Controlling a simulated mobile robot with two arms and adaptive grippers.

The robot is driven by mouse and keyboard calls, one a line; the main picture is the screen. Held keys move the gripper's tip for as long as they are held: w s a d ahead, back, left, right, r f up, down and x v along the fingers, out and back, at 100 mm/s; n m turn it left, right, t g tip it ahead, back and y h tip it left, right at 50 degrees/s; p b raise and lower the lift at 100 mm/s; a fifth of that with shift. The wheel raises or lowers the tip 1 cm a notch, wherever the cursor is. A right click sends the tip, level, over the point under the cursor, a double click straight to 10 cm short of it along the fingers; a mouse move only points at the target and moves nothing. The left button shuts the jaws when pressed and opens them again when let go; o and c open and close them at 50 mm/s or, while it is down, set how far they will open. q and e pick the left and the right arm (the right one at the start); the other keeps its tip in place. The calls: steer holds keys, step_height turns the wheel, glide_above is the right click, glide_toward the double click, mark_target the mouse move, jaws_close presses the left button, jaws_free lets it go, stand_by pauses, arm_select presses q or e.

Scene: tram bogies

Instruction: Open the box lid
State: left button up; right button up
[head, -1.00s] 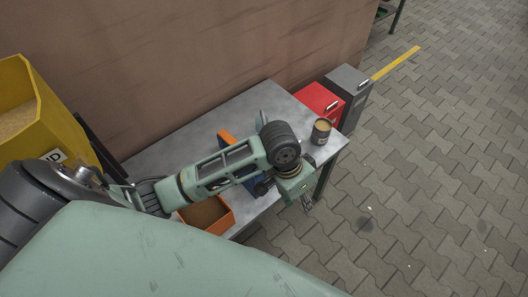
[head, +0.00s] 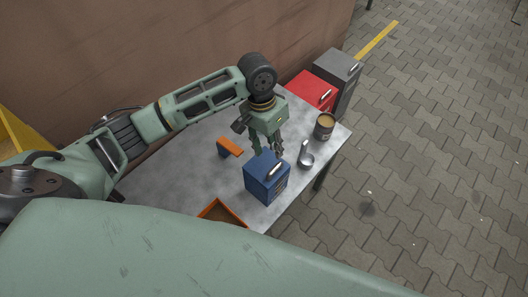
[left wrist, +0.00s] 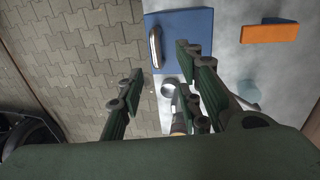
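A blue box (head: 258,186) stands on the table with a silver handle (head: 273,170) on its top. Its lid looks closed. My left gripper (head: 278,152) is just behind the box in the head view, with its fingers pointing down. In the left wrist view the blue box (left wrist: 190,32) is at the top, with its handle (left wrist: 156,47) near its left edge. There the left gripper (left wrist: 158,82) is open and empty, its fingers spread apart below the handle in the picture. I cannot tell whether a finger touches the box. My right gripper is not in view.
On the grey table (head: 190,170) are an orange and blue object (head: 230,147), an orange tray (head: 212,208), a metal ladle-like item (head: 305,159) and a dark can (head: 324,127). A red box (head: 312,90) and a grey box (head: 340,78) stand beyond the table, by the wall.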

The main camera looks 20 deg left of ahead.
mark_target(276, 166)
arm_select(q)
steer(key=x, duration=0.4)
steer(key=p+x, duration=0.1)
steer(key=x, duration=0.2)
steer(key=shift+s+d+r, duration=0.1)
steer(key=shift+d+r, duration=0.05)
steer(key=shift+d, duration=0.2)
steer(key=shift+f, duration=0.35)
steer(key=c, duration=0.7)
jaws_close()
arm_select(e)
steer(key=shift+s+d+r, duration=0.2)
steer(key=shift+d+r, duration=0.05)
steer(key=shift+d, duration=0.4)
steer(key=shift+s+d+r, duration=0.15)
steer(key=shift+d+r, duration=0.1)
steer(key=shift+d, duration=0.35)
